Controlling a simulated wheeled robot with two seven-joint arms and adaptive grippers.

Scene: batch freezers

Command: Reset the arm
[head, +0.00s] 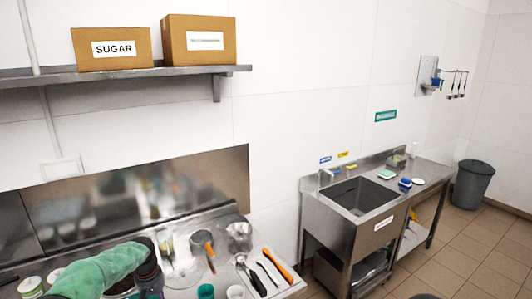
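My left arm, in a green sleeve, reaches in from the lower left over the steel counter (215,285). Its dark gripper (149,275) points down at the bottom of the head view, close to a container of dark contents (117,284). The fingertips are not clear, so I cannot tell whether it is open or shut, or whether it holds anything. My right gripper is not in view.
Tubs (30,287), an orange-handled scoop (203,241), a metal jug (239,235), a ladle (250,274) and an orange spatula (277,268) crowd the counter. A shelf (130,75) with boxes hangs above. A sink unit (365,225) and grey bin (472,184) stand right.

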